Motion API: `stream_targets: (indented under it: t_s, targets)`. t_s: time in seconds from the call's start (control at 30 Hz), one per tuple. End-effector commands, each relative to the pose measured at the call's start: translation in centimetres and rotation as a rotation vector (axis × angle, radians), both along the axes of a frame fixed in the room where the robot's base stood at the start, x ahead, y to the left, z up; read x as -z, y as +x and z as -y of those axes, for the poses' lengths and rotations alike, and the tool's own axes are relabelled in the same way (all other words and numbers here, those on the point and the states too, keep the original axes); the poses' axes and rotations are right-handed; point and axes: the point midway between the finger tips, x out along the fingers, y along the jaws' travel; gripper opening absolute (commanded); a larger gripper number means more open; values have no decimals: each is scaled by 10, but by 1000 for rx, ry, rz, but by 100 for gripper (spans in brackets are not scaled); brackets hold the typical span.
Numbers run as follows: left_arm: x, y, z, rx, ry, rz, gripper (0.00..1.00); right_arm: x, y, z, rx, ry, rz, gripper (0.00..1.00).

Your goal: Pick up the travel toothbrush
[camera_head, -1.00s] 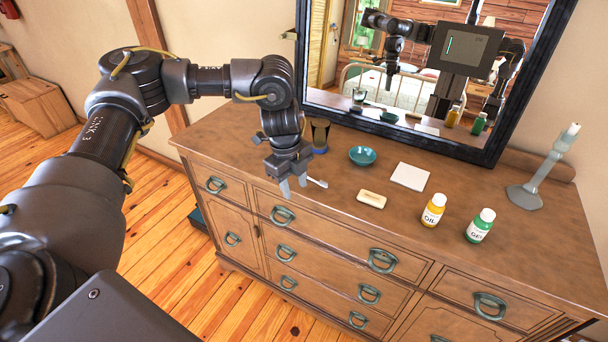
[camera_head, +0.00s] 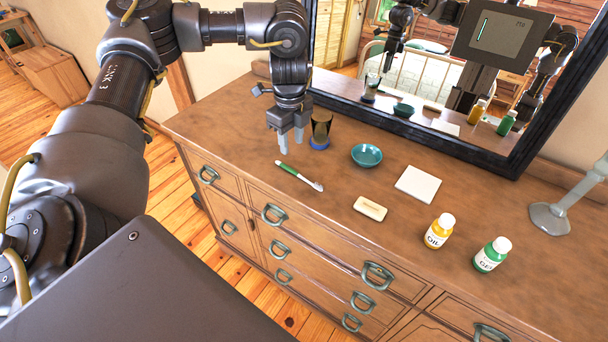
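The travel toothbrush (camera_head: 299,176) lies on the dresser top (camera_head: 222,132) near its front edge, with a green and white handle at the left and a white bristle head at the right. My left gripper (camera_head: 291,148) points down just behind the toothbrush. Its two grey fingers are apart with nothing between them, and it does not touch the toothbrush. My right gripper is not directly in view.
A dark cup with a blue base (camera_head: 320,132) stands close to the right of my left gripper. A teal bowl (camera_head: 366,156), a soap bar (camera_head: 370,208), a white square (camera_head: 418,185), a yellow bottle (camera_head: 439,231) and a green bottle (camera_head: 492,254) stand further right. A mirror (camera_head: 420,115) rises behind.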

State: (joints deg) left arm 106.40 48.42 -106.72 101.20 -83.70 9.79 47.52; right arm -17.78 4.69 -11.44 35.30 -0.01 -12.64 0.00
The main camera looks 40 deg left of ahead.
Motion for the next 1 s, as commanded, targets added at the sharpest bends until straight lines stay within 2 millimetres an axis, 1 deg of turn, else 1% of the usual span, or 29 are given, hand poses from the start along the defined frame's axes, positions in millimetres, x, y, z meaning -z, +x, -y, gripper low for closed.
stream_targets:
  t_s: [0.03, 0.1, 0.2, 0.4, 0.47, 0.57, 0.7, 0.8, 0.9, 1.0]
  targets:
    - [10, -2, -1, -3, -2, -4, 39, 1, -2, 0, 0, -1, -3, 36]
    - [20, -2, -1, -3, -2, -3, 39, 1, -3, 0, 0, -1, -4, 36]
    - [30, -1, 0, 0, -1, -2, 39, 2, 1, 0, 0, 0, 1, 36]
    - [35, 1, 1, 3, 0, 2, 39, 1, 18, -1, 0, 2, 23, 36]
    - [37, 0, 2, 3, 0, 0, 39, 0, 19, -1, 0, 3, 26, 36]
    - [47, -1, 4, 3, -1, -3, 39, -1, 19, -2, 0, 2, 25, 36]
    - [67, -4, 6, 3, -2, -5, 39, -4, 13, -2, 0, 3, 18, 36]
    - [79, -3, 6, 2, -1, -2, 39, -2, 10, -3, 1, 4, 13, 36]
    - [85, -2, 6, 2, 0, 0, 39, -2, 9, -4, 1, 5, 13, 36]
    - [87, -2, 6, 3, 0, 1, 39, -2, 9, -5, 1, 6, 13, 36]
